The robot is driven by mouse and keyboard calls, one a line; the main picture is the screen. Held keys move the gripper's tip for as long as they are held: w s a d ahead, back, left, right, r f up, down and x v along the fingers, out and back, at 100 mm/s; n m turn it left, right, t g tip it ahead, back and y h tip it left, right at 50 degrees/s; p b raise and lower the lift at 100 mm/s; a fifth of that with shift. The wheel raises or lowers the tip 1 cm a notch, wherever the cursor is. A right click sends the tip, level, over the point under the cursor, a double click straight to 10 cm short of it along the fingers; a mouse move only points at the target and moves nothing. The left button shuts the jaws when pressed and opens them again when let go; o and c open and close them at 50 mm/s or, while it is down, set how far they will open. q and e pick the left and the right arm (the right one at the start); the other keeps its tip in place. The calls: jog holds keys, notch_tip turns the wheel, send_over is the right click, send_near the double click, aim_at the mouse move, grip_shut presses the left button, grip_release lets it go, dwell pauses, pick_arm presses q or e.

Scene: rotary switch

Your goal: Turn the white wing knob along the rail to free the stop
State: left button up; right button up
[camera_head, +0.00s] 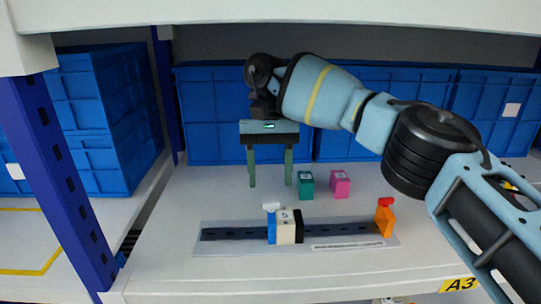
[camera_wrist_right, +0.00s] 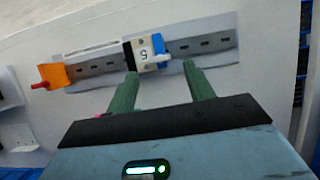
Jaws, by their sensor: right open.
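The white wing knob (camera_head: 271,206) sits on top of a blue, white and black block (camera_head: 286,229) on the dark slotted rail (camera_head: 340,231). The knob is small, and its exact angle is hard to tell. In the right wrist view the block (camera_wrist_right: 148,50) shows its printed label, and the white knob (camera_wrist_right: 163,58) is at its near edge. My right gripper (camera_head: 270,184) is open and empty, fingers pointing down, above and behind the knob. Its fingertips (camera_wrist_right: 160,71) are apart on either side of the knob's line, not touching it. My left gripper is out of view.
An orange end piece with a red knob (camera_head: 384,218) stands at the rail's right end. A teal cube (camera_head: 306,185) and a pink cube (camera_head: 340,184) stand behind the rail. Blue crates (camera_head: 210,115) line the back. A blue shelf post (camera_head: 75,190) is at left.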

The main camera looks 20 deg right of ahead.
jog(key=shift+p+v, duration=0.3)
jog(key=shift+v, duration=1.35)
